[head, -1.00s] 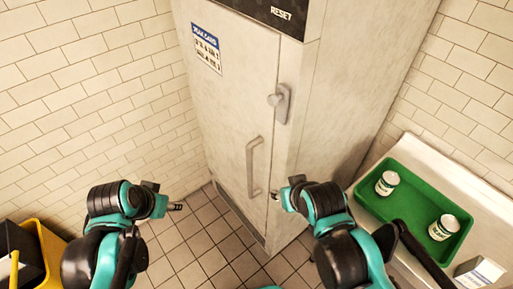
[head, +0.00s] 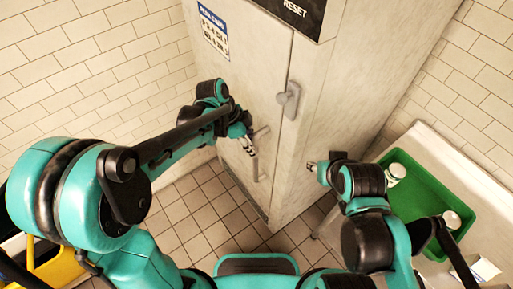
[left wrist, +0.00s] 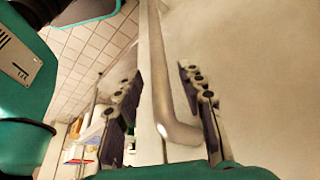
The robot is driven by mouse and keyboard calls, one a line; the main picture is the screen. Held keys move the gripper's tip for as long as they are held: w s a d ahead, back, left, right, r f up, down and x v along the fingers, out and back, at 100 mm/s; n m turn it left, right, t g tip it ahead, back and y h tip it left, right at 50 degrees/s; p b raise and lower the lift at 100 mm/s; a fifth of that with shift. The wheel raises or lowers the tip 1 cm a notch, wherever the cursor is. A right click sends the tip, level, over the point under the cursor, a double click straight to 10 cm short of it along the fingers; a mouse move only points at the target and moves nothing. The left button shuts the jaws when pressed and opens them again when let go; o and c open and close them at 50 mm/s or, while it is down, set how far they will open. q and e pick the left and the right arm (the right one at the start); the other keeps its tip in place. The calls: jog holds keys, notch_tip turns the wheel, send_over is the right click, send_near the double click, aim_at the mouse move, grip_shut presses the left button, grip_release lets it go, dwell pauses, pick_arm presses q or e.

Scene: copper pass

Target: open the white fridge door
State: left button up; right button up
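The white fridge door (head: 255,75) stands shut, flush with its cabinet. Its vertical bar handle (head: 262,160) is low on the door's right side, partly hidden by my left gripper (head: 250,146). In the left wrist view the handle (left wrist: 160,85) passes between the two fingers of my left gripper (left wrist: 162,118). The fingers are apart, with a gap on each side of the bar. A grey latch (head: 289,101) sits higher, at the door's right edge. My right gripper (head: 313,167) is right of the cabinet's front corner, away from the handle; its fingers are too small to judge.
A green tray (head: 412,200) with cans (head: 396,171) stands on a counter at the right. A yellow bin (head: 55,268) is at the lower left. The tiled floor (head: 200,215) before the fridge shows free room.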

pick_arm(q)
jog(key=shift+x, duration=1.2)
grip_shut()
